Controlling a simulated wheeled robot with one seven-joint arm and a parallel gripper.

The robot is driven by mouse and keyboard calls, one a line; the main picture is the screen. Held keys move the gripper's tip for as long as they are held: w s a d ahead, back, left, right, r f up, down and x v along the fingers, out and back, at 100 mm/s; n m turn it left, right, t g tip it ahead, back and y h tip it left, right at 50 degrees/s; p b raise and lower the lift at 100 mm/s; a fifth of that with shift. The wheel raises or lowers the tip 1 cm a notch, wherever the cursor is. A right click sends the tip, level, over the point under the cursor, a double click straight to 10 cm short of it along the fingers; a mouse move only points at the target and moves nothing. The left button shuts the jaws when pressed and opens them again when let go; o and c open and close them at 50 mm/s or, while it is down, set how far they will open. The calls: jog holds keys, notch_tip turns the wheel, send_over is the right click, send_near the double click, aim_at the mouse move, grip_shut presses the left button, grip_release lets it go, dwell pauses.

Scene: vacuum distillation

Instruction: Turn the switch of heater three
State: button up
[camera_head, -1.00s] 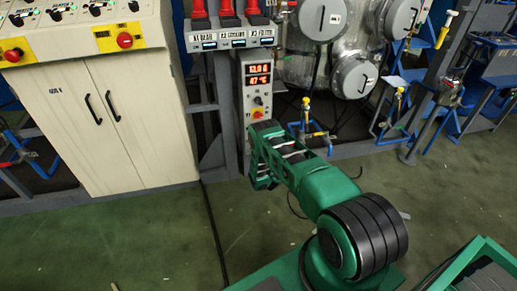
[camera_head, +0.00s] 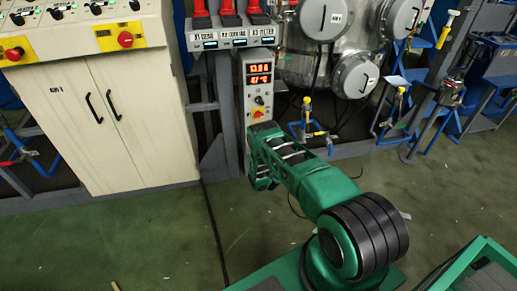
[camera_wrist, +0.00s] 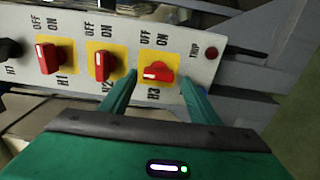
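The heater three switch, a red knob marked H3 (camera_wrist: 157,72) on a yellow plate, is on a pale panel in the wrist view. Its handle lies crosswise in the picture, while the red knobs H1 (camera_wrist: 47,58) and H2 (camera_wrist: 103,65) stand upright. My gripper (camera_wrist: 160,90) is open, with one green finger on each side of H3. The left finger is between H2 and H3. I cannot tell whether either finger touches the knob. In the head view my green arm reaches toward the equipment, and the fingers cannot be made out.
A red TRIP button (camera_wrist: 211,53) is right of H3. In the head view, a white cabinet (camera_head: 100,125) stands at left, a display box (camera_head: 257,85) in the middle, and a metal vessel (camera_head: 310,70) behind. Green floor (camera_head: 150,235) is open in front.

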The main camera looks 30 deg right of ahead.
jog(key=v, duration=1)
jog(key=shift+s, duration=0.3)
dwell(0.4)
